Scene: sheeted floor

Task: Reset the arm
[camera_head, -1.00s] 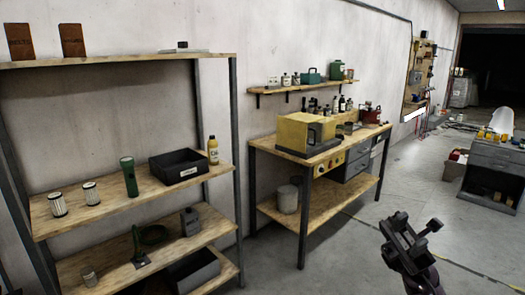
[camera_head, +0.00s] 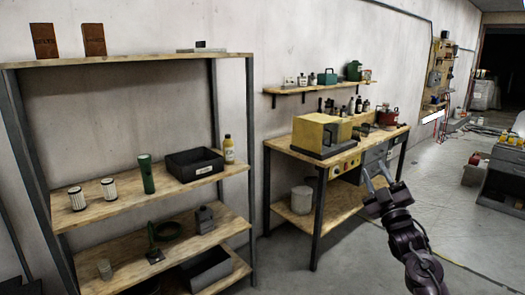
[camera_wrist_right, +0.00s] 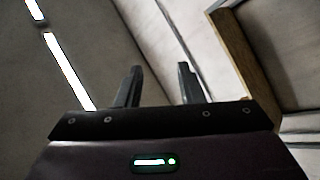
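My right gripper (camera_head: 376,183) is raised in front of the workbench in the head view, with its fingers pointing up and spread apart. It also shows in the right wrist view (camera_wrist_right: 160,84), where its two fingers stand apart with nothing between them. My right arm (camera_head: 413,250) comes up from the lower right of the head view. My left gripper is not in view.
A shelf rack (camera_head: 120,203) on the left holds a black bin (camera_head: 193,166), a green cylinder (camera_head: 147,175) and filters. A workbench (camera_head: 283,146) with a yellow machine (camera_head: 320,132) stands behind my right gripper. Open floor (camera_head: 455,225) lies to the right.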

